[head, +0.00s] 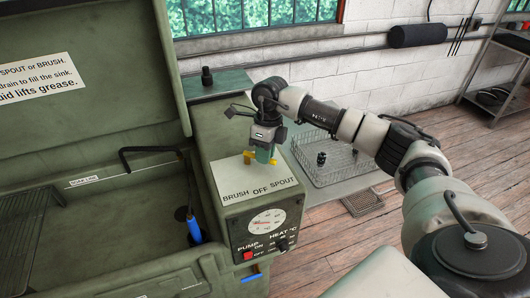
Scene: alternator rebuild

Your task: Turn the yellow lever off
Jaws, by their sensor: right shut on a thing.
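The yellow lever (248,157) is on top of the green control box (212,140), just behind the white label (250,190) reading BRUSH, OFF, SPOUT. My right gripper (265,157) points down from above and is shut on the lever. Yellow shows on both sides of the fingers, with the larger piece to their left, on the BRUSH side. The fingers hide the lever's middle, so its exact setting cannot be told. My left gripper is not in view.
Left of the box is the green wash sink (120,215) with its lid raised, a black bent spout (150,150) and a blue-handled brush (194,230). The box front has a gauge (267,220) and red pump switch (247,256). A wire basket (335,160) stands right.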

